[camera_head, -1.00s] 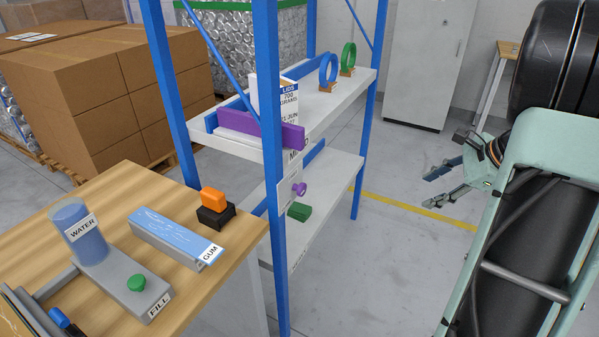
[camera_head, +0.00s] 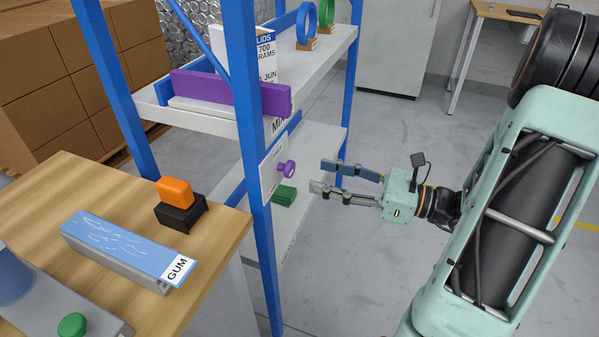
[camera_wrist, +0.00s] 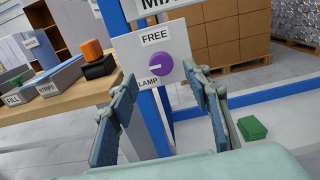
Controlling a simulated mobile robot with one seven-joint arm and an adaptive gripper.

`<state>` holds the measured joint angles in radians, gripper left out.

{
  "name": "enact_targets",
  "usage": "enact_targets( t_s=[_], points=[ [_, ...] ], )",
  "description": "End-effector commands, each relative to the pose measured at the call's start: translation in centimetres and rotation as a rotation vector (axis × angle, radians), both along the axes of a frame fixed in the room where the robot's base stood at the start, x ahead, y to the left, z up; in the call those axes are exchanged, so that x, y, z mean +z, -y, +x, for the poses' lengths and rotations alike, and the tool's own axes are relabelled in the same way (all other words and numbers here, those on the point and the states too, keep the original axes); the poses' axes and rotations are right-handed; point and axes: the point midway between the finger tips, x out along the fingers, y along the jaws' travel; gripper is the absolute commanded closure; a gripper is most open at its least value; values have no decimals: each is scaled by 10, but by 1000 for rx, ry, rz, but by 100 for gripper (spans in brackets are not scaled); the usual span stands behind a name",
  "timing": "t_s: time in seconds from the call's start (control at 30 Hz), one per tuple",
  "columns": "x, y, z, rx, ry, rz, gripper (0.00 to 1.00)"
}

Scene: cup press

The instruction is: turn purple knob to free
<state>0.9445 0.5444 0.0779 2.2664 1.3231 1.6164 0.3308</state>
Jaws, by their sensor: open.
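The purple knob (camera_head: 286,168) sticks out from a white panel (camera_head: 271,172) on the blue shelf post. In the wrist view the knob (camera_wrist: 153,66) shows face on, with a light mark on its face pointing left. The panel (camera_wrist: 178,43) reads FREE above the knob and a partly hidden word ending in LAMP at lower left. My gripper (camera_head: 325,176) is open and empty, to the right of the knob and apart from it. In the wrist view the knob lies ahead, between the two fingers (camera_wrist: 162,88).
A green block (camera_head: 285,196) lies on the lower shelf below the knob. A long purple bar (camera_head: 230,93) sits on the upper shelf's edge above. The wooden table (camera_head: 60,190) with the GUM box (camera_head: 128,250) and an orange-and-black object (camera_head: 178,200) stands left.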

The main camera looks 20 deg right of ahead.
Motion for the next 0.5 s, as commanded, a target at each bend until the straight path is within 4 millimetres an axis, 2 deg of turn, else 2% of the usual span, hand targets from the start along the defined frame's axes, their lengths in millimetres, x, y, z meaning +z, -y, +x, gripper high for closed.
enact_targets(
  t_s=[0.03,0.2,0.5],
  points=[
    [-2,-10,5,5,1,1,55],
    [-2,-33,22,4,-1,-1,55],
    [-1,-50,36,0,-2,-1,55]
  ],
)
